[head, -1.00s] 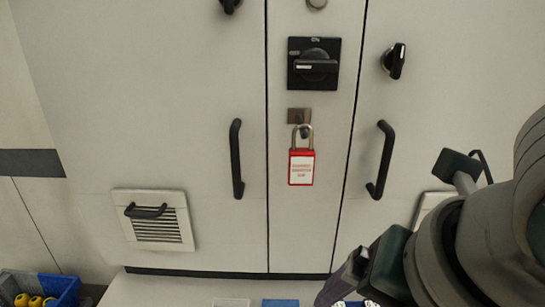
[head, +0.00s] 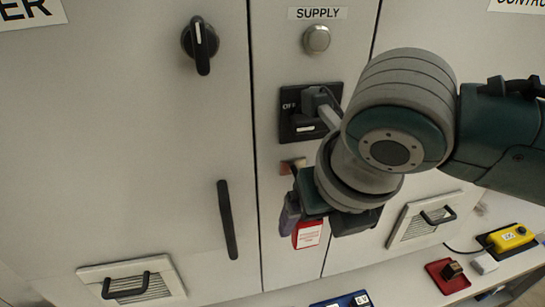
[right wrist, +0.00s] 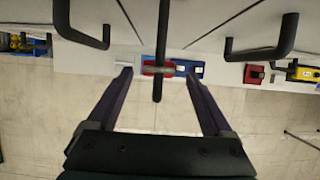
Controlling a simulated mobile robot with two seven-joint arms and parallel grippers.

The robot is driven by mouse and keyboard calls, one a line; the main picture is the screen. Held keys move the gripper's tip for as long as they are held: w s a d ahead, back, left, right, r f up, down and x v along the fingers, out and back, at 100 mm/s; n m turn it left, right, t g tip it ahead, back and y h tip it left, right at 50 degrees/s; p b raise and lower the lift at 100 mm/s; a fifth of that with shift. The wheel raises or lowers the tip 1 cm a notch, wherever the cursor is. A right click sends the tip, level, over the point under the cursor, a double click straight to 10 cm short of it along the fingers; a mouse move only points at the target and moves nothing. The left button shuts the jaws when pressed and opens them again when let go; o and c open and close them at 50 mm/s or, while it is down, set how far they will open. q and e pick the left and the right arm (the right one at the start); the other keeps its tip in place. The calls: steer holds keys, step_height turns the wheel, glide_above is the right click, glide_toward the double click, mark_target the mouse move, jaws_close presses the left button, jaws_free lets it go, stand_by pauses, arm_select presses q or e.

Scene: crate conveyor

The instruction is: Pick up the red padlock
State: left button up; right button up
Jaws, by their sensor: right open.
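The red padlock (head: 308,235) with a white label hangs at the front of the cabinet's middle panel, below the black rotary switch (head: 298,127). My right gripper (head: 320,222) is open in front of it and hides its shackle and upper part. In the head view the padlock's body shows between the two fingers; I cannot tell how deep it sits. In the right wrist view the open fingers (right wrist: 156,75) point toward a small red patch (right wrist: 148,70), probably the padlock, partly covered by a dark bar. My left gripper is not in view.
A black door handle (head: 227,220) stands out left of the padlock. Vents (head: 130,285) with handles are low on the doors. A red tray (head: 440,283) and a yellow control box (head: 510,238) lie on the ledge at lower right.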

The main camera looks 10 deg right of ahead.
mark_target(311, 223)
steer(key=shift+x, duration=2.3)
steer(key=shift+a+r, duration=0.1)
steer(key=shift+a, duration=0.05)
jaws_close()
